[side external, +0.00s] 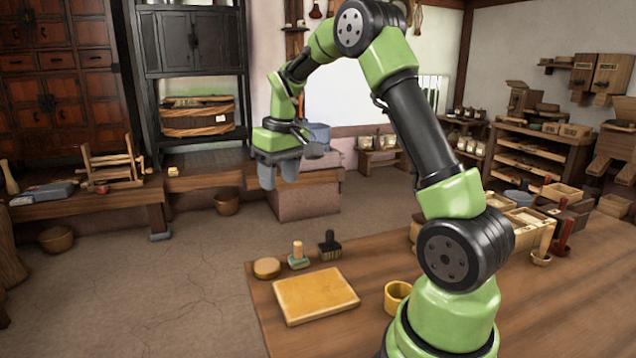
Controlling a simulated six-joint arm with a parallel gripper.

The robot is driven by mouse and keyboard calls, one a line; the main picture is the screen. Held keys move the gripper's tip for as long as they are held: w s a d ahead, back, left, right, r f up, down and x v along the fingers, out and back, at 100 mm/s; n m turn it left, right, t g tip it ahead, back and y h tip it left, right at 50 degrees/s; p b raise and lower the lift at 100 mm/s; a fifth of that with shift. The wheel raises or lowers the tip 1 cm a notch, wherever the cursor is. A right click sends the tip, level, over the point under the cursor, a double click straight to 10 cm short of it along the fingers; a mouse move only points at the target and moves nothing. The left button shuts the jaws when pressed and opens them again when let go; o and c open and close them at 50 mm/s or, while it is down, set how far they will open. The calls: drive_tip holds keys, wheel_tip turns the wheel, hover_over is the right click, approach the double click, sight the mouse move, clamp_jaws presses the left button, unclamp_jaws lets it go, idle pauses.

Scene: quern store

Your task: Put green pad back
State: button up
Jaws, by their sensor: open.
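A small block with a pale green base and an upright wooden handle (298,258) stands on the wooden table near its far left edge. It is the only thing on the table that looks like a green pad. My gripper (279,178) hangs in the air well above the table's far left part, pointing down. Its grey fingers are apart, with nothing seen between them. It touches nothing.
A round wooden disc (267,267) and a black brush (329,246) flank the green-based block. A yellow board (315,295) lies in front, with a yellow cup (397,296) to its right. Wooden boxes (525,226) stand at the right. Bare table (360,270) shows between.

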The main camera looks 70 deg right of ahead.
drive_tip(key=s+a+r+t, duration=0.2)
drive_tip(key=s+a+r, duration=0.1)
drive_tip(key=a+r, duration=0.4)
drive_tip(key=s+a+r+t+y, duration=0.1)
drive_tip(key=s+a+t+y, duration=0.1)
drive_tip(key=s+a, duration=1.1)
drive_tip(key=shift+s+r+t, duration=0.3)
drive_tip(key=shift+s+t, duration=0.5)
drive_tip(key=shift+s, duration=0.05)
